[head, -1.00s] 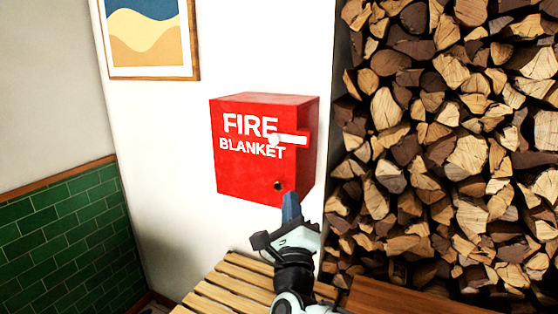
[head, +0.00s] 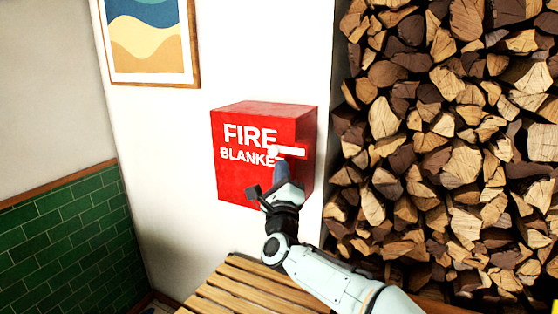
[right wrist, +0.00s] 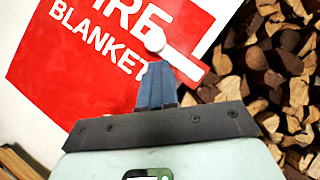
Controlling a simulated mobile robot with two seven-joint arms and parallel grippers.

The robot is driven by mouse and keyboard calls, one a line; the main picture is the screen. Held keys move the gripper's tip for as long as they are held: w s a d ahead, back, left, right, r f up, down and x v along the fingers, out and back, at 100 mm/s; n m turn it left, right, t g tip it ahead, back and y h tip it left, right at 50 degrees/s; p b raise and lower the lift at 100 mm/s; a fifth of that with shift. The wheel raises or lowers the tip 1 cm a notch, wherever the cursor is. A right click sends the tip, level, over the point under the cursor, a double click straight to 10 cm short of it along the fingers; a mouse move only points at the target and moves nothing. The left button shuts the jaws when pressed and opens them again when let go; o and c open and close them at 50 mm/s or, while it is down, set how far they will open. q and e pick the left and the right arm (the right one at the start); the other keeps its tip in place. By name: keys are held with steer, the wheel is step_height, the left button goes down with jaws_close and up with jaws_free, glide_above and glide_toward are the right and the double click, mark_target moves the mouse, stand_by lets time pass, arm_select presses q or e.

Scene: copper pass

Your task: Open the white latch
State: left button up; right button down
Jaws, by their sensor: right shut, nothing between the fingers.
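The white latch (head: 289,151) is a short bar with a round knob at its left end, lying roughly level on the front of the red fire blanket box (head: 240,180) on the wall. In the right wrist view the latch (right wrist: 181,60) runs from the knob down to the right. My right gripper (head: 281,170) is shut and empty, with its blue fingertips just below the knob. In the right wrist view the fingertips (right wrist: 157,72) lie close under the knob; I cannot tell whether they touch. My left gripper is not in view.
A stack of split logs (head: 450,150) fills the right side, close beside the box. A slatted wooden bench (head: 235,285) stands below. A framed picture (head: 150,45) hangs at upper left. The white wall left of the box is clear.

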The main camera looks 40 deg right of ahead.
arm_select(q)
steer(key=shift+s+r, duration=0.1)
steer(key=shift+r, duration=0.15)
arm_select(e)
steer(key=shift+w+a+r, duration=0.1)
steer(key=shift+w+r, duration=0.3)
steer(key=shift+w, duration=0.05)
